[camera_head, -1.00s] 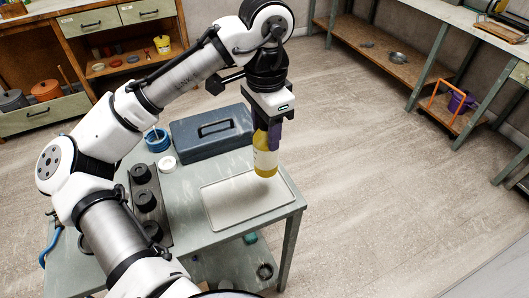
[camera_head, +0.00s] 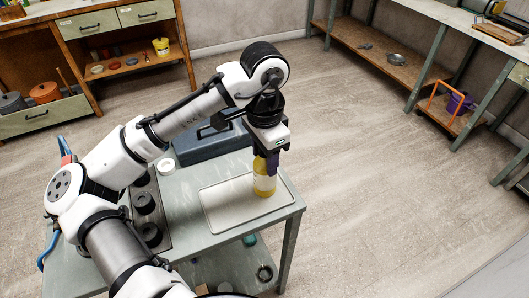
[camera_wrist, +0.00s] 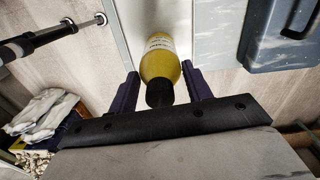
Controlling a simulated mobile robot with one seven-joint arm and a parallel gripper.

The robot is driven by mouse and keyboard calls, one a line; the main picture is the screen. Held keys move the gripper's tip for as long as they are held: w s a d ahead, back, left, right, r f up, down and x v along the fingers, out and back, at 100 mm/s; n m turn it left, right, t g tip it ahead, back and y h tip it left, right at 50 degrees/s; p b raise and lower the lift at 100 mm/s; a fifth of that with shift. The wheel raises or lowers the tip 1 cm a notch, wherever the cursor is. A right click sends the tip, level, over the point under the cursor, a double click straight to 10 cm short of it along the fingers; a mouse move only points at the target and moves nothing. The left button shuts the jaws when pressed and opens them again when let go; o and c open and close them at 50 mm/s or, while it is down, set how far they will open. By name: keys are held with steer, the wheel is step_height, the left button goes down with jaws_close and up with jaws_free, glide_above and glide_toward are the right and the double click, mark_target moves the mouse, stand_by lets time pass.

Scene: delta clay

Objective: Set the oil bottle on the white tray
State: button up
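The oil bottle (camera_head: 264,184) is yellow with a pale label and a dark cap. It is upright over the right part of the white tray (camera_head: 222,210), with its base at or very near the tray surface. The tray lies on the grey-green table's near right corner. My gripper (camera_head: 267,160) points down from above, its purple fingers on either side of the bottle's upper part. In the wrist view my gripper (camera_wrist: 160,72) has its fingertips close against both sides of the bottle (camera_wrist: 160,50), and the dark cap sits between the fingers.
A blue-grey toolbox (camera_head: 210,141) stands behind the tray. A rack of dark round pieces (camera_head: 145,203) and a white ring (camera_head: 167,163) are to the left. The tray's left part is bare. A lower shelf holds small items.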

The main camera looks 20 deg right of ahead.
steer(key=o, duration=0.4)
steer(key=shift+r, duration=0.1)
step_height(320, 180, up, 12)
steer(key=shift+r, duration=0.15)
stand_by(0.4)
